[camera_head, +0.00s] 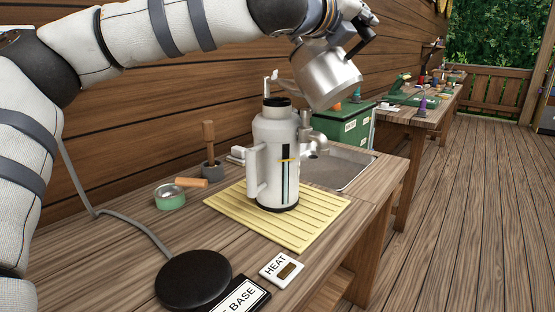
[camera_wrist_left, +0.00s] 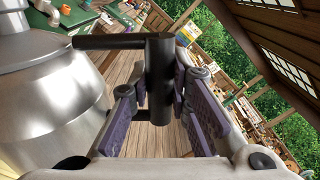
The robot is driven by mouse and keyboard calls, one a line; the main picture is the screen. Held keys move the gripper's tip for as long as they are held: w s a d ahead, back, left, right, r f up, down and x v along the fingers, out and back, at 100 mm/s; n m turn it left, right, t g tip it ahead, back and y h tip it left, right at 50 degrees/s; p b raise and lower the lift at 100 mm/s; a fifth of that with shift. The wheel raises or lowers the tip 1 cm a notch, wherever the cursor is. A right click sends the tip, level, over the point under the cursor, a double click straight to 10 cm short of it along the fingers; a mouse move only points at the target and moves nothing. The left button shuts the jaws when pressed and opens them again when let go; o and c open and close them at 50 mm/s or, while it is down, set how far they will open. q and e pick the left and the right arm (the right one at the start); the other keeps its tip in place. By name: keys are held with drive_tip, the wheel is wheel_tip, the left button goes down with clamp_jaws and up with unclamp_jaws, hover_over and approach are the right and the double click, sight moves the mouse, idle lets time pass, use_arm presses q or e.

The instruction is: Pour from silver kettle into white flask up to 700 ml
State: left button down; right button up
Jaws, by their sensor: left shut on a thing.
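The silver kettle (camera_head: 326,76) is tilted in the air with its spout toward the left, over the mouth of the white flask (camera_head: 272,135). I cannot tell whether liquid is flowing. The flask stands upright on a yellow slatted mat (camera_head: 232,212). A dark vertical gauge strip with a yellow mark is on its front; its level is too small to read surely. My left gripper (camera_head: 352,28) is shut on the kettle's black handle. In the left wrist view, the handle (camera_wrist_left: 160,70) sits between the purple finger pads (camera_wrist_left: 160,108), with the kettle body (camera_wrist_left: 50,105) at left.
A round black heating base (camera_head: 194,281) and a HEAT switch box (camera_head: 282,268) are at the front. A sink (camera_head: 340,168) and a green box (camera_head: 342,124) lie behind right.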

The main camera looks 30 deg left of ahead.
sight(364, 42)
use_arm(q)
drive_tip(key=shift+a+r, duration=0.1)
drive_tip(key=shift+r, duration=0.15)
idle(0.3)
drive_tip(key=f, duration=0.1)
drive_tip(key=d+f+m, duration=0.2)
drive_tip(key=f, duration=0.1)
drive_tip(key=d+f+m, duration=0.4)
drive_tip(key=d+f, duration=0.2)
drive_tip(key=d, duration=0.3)
drive_tip(key=shift+s+d+m, duration=0.25)
drive_tip(key=shift+s+m, duration=0.15)
idle(0.3)
drive_tip(key=shift+r, duration=0.15)
